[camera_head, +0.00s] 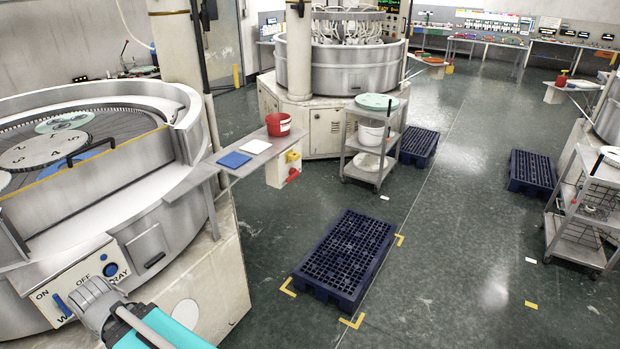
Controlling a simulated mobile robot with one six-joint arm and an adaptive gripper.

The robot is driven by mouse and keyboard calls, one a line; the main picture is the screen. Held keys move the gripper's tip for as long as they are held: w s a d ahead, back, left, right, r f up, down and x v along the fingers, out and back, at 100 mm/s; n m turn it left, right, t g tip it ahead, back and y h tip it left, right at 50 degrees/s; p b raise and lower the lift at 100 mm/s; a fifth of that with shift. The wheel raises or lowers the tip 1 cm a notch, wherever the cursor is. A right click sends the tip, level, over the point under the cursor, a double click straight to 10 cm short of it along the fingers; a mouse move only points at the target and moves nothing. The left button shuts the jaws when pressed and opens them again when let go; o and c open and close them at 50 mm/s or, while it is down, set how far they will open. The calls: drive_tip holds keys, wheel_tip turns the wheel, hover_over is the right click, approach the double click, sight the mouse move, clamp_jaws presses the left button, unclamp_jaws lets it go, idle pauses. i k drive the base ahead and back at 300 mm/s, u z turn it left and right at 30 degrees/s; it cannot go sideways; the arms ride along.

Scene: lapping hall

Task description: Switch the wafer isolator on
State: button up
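A pale control box (73,280) sits on the front of the large lapping machine at the lower left. Its face reads ON at the left and OFF further right. A blue elongated handle (61,304) shows at the box's left, above a label of which only a "W" is readable. A round blue knob (110,269) sits to the right, by the word TRAY. My gripper (86,300) is in front of the box and covers its middle and much of the lower label. Its fingertips are hard to make out, so its opening and any contact with the handle are unclear.
A narrow shelf (222,171) with a red bucket (278,124) and blue and white pads juts out right of the machine. A dark blue pallet (345,259) lies on the floor. A grey cart (372,160) stands behind it. The central floor aisle is clear.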

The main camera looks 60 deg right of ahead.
sight(293, 172)
drive_tip(key=z, duration=1.85)
drive_tip(key=k, duration=0.9)
drive_tip(key=z, duration=0.05)
drive_tip(key=i, duration=0.65)
